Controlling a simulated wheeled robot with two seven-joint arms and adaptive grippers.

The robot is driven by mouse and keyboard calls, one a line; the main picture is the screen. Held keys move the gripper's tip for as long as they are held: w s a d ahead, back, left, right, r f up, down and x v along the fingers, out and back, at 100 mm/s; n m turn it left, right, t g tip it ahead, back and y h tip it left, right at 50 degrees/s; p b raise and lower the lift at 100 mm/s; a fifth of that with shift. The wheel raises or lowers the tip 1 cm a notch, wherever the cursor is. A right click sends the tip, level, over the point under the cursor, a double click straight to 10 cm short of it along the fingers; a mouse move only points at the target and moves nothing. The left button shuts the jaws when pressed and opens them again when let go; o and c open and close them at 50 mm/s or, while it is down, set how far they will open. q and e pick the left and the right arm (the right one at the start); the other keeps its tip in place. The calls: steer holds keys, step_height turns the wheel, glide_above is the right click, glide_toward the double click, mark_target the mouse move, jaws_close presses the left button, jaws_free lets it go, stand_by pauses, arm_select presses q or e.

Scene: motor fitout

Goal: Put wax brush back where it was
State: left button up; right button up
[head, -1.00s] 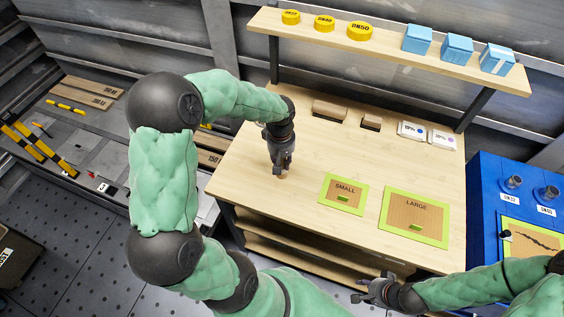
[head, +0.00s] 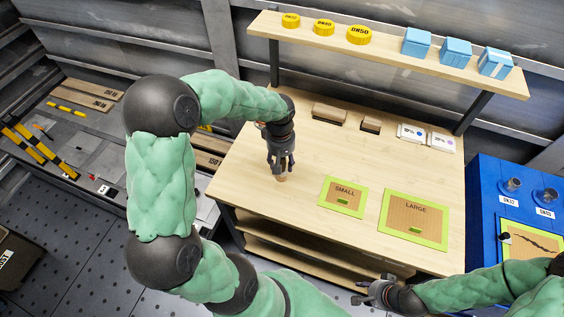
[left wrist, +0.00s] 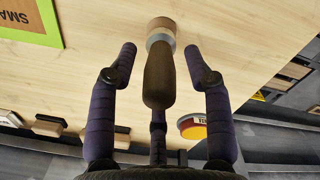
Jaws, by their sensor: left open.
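The wax brush, with a dark handle, pale collar and brown end, lies between the fingers of my left gripper (left wrist: 160,55) in the left wrist view (left wrist: 159,80). Its brown end meets the wooden bench top, and it looks upright. In the head view only its low end (head: 281,179) shows under my left gripper (head: 281,167); the gripper hides the rest. The left fingers are spread, with gaps on both sides of the handle. My right gripper (head: 368,292) is empty, fingers apart, beyond the bench's front edge.
The bench (head: 262,200) carries the SMALL mat (head: 343,189) and the LARGE mat (head: 416,206), right of the brush. Brown blocks (head: 329,113) and white cards (head: 411,132) lie at the back. A shelf (head: 380,46) overhangs the rear. A red-and-yellow tin (left wrist: 192,127) shows behind the left fingers.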

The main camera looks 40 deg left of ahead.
arm_select(q)
step_height(320, 180, up, 10)
steer(key=p, duration=0.2)
steer(key=shift+s+a+r+p, duration=0.15)
steer(key=shift+r+p, duration=0.1)
steer(key=shift+p, duration=0.15)
